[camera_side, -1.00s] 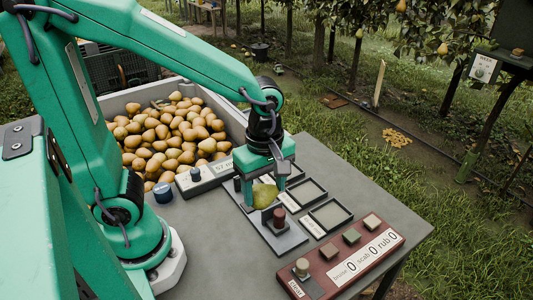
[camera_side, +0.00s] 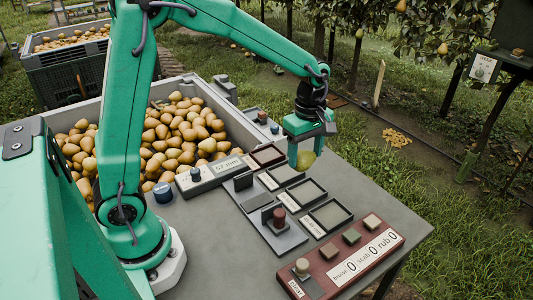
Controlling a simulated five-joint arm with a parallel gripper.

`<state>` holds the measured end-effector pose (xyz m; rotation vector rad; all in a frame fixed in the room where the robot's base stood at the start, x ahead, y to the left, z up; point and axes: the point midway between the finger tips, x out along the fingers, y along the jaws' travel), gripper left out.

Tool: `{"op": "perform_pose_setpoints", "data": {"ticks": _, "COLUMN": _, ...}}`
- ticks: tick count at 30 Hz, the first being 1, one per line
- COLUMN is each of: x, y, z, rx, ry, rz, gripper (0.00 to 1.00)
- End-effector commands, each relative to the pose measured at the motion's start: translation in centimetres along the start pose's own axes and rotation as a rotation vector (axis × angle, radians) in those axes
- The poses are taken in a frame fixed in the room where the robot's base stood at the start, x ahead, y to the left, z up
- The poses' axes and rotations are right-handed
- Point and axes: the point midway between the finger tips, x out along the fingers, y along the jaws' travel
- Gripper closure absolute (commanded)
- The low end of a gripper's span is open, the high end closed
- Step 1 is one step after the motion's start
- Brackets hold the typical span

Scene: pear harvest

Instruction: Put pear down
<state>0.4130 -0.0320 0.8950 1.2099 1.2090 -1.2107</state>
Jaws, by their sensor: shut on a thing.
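My gripper (camera_side: 298,158) is at the far right part of the grey table. It is shut on a yellow-green pear (camera_side: 306,160), which shows partly behind and between the fingers. The pear is near the far ends of the row of dark-rimmed trays, by the tray (camera_side: 267,155) at the back. Whether the pear touches the table or hangs above it I cannot tell.
More trays (camera_side: 307,191) (camera_side: 330,214) run along the table. A gauge with a dark red knob (camera_side: 279,217) and a red counter panel (camera_side: 340,257) stand at the front. A grey bin of pears (camera_side: 228,119) lies left. A display box (camera_side: 212,172) stands beside it.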

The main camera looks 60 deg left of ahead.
Motion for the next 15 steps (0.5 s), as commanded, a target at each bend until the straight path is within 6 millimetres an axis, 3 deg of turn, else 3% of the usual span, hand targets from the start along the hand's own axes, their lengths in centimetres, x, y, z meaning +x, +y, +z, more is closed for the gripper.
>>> {"op": "perform_pose_setpoints", "data": {"ticks": 8, "x": 0.2, "y": 0.3, "z": -0.4, "rx": 0.000, "ry": 0.000, "rz": 0.001, "gripper": 0.64}}
{"op": "perform_pose_setpoints", "data": {"ticks": 15, "x": 1.8, "y": 1.2, "z": -2.9, "rx": -0.004, "ry": 0.000, "rz": -0.001, "gripper": 0.64}}
